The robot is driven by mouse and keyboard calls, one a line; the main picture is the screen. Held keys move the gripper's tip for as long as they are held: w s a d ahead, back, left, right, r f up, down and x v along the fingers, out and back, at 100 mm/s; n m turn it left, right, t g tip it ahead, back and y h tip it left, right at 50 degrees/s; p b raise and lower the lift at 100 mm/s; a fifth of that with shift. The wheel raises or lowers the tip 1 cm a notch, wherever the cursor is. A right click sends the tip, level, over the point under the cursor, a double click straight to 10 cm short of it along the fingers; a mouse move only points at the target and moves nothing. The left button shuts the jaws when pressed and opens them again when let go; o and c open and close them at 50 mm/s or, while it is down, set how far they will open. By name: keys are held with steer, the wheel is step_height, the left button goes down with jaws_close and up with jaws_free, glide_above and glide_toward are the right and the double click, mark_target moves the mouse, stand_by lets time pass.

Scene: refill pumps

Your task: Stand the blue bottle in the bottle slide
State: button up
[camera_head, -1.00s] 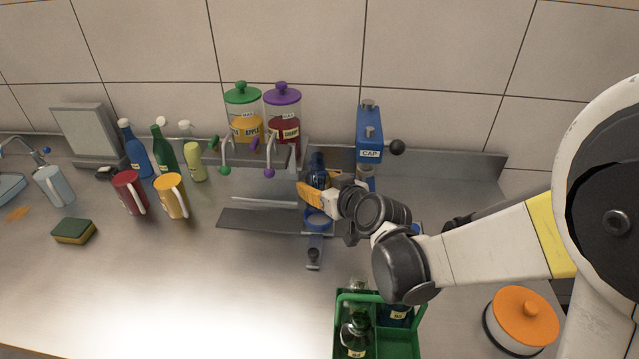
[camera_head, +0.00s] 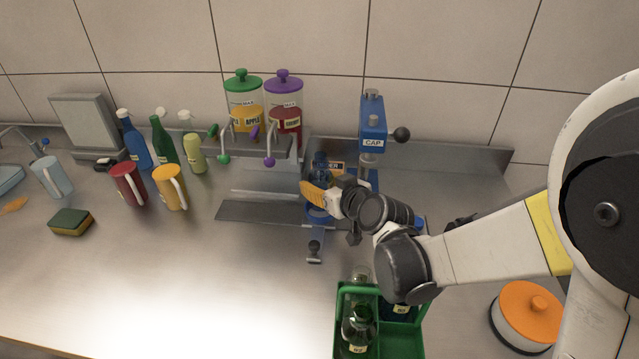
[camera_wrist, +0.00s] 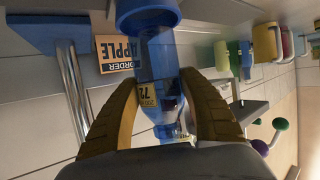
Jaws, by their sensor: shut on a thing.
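The blue bottle (camera_head: 321,160) is between the fingers of my gripper (camera_head: 318,188), which is shut on it. In the wrist view, both yellow-brown fingers (camera_wrist: 160,105) flank the translucent blue bottle (camera_wrist: 158,62), with part of a label showing. The bottle looks about upright in the head view. In the wrist view, a round blue piece (camera_wrist: 147,13) meets one bottle end.
The blue cap press (camera_head: 372,125) stands just behind and right of the slide. Dispensers with green (camera_head: 242,82) and purple (camera_head: 283,82) lids are behind left. A green crate (camera_head: 347,325) with bottles is in front. Mugs (camera_head: 128,185) and other bottles stand left.

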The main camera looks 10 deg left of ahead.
steer(key=shift+f+b, duration=0.85)
steer(key=shift+f, duration=0.1)
steer(key=shift+f, duration=0.15)
